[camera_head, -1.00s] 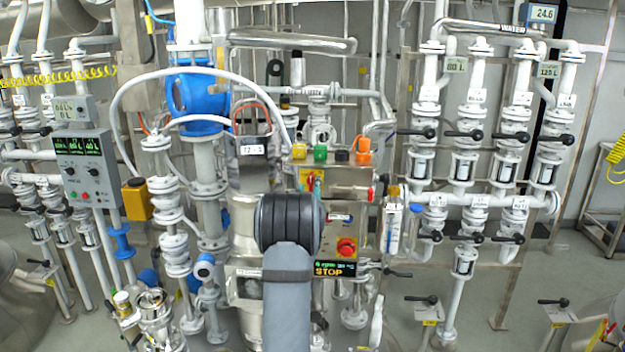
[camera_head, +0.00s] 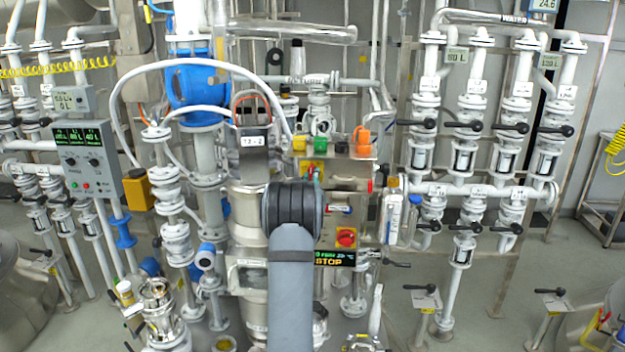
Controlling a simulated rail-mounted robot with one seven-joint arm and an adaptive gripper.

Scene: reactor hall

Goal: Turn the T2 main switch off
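A steel control box (camera_head: 350,200) stands just right of the middle, behind my arm. A yellow plate with a red part, probably the main switch (camera_head: 314,168), shows at its upper left; its setting is too small to read. A red button on a yellow square (camera_head: 346,237) sits lower on the box. A lit display (camera_head: 334,258) below it reads STOP. My grey arm rises from the bottom centre, and its dark joint covers the box's left part. My gripper is hidden behind it.
Bottles (camera_head: 392,215) hang at the box's right side. Colored blocks (camera_head: 320,144) sit on its top. A vessel with a tag (camera_head: 255,142) stands close on the left. White pipes with black-handled valves (camera_head: 460,125) fill the right. A grey panel (camera_head: 88,160) stands at left.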

